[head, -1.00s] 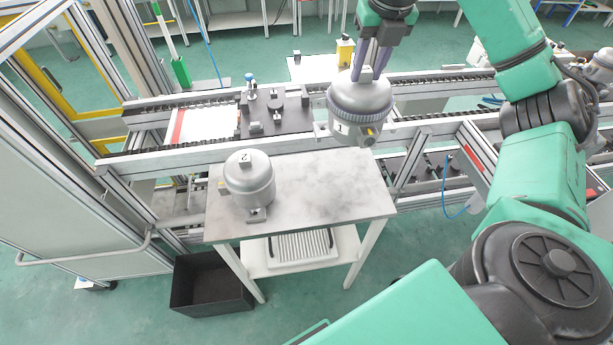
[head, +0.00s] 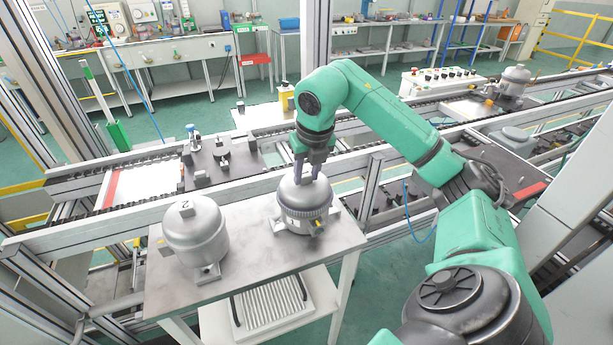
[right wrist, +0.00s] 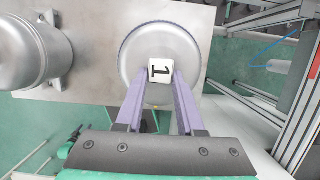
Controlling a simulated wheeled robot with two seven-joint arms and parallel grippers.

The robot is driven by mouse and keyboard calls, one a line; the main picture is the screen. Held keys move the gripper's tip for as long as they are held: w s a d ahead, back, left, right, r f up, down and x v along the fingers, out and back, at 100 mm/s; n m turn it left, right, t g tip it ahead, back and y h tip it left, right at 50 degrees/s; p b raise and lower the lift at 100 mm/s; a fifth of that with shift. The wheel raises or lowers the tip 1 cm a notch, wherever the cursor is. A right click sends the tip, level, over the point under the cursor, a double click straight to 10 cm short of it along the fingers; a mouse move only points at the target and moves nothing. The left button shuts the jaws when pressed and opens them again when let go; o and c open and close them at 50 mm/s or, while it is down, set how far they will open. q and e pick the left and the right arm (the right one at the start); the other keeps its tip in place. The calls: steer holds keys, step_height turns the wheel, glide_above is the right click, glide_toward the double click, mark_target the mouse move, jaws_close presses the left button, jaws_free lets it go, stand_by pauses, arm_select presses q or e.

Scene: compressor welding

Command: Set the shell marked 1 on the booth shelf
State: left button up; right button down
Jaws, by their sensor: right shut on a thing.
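My right gripper (head: 307,176) points down from above and is shut on the top of this shell. The shell is upright over the right part of the grey shelf top (head: 255,245); I cannot tell whether its feet touch the surface. The shell marked 2 (head: 195,232) stands on the left part of the same top, apart from shell 1. My left gripper is not in view.
A conveyor with a dark fixture plate (head: 222,163) runs behind the shelf. A ribbed white tray (head: 268,308) lies on the lower level. Bare surface lies between the two shells. Another shell (head: 514,82) stands far right on the line.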

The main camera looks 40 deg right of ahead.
steer(key=shift+w+f, duration=0.15)
steer(key=c, duration=0.5)
jaws_free()
steer(key=v, duration=0.6)
steer(key=p+v, duration=0.3)
steer(key=v, duration=0.3)
steer(key=shift+s+p, duration=0.2)
steer(key=shift+p, duration=0.15)
